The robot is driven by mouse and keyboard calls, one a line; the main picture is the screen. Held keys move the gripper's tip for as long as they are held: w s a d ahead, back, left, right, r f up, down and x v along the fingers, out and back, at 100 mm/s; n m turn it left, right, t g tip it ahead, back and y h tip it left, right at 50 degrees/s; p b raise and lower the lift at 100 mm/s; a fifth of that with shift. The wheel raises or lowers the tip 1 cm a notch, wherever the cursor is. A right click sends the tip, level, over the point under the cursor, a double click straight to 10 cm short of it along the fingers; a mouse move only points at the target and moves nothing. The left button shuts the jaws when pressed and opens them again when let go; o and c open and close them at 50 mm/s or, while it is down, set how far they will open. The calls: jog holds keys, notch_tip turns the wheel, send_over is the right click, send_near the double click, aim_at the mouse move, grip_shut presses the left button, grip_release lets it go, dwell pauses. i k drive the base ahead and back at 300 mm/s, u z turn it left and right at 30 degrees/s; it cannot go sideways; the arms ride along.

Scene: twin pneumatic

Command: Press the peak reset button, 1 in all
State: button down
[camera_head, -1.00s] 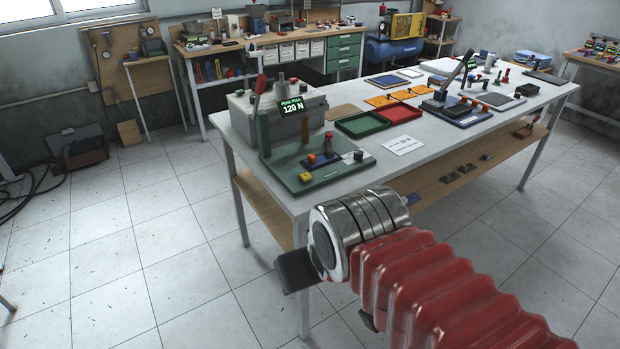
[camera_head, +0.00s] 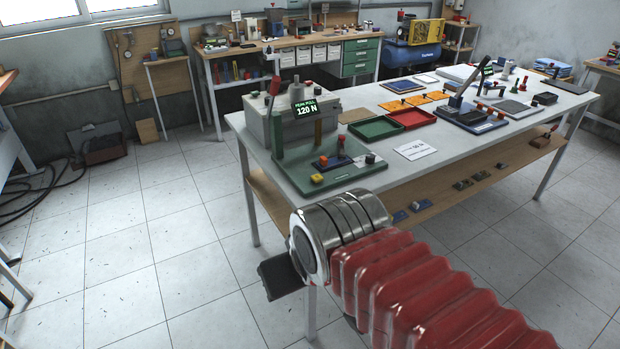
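A green-based test fixture (camera_head: 298,177) stands at the near left corner of the white table. My gripper (camera_head: 280,275) is in front of the table's near edge, low in the picture, apart from the fixture. One dark part of it shows; the fingertips are largely hidden behind my wrist.
The white table (camera_head: 450,168) also holds green (camera_head: 374,129) and red (camera_head: 411,119) trays, a paper card (camera_head: 415,150) and a second blue-based fixture (camera_head: 490,124). A wooden shelf (camera_head: 430,203) runs below.

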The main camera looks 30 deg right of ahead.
aim_at(318, 177)
jog(key=u, duration=0.05)
jog(key=i, duration=1)
jog(key=z, duration=0.05)
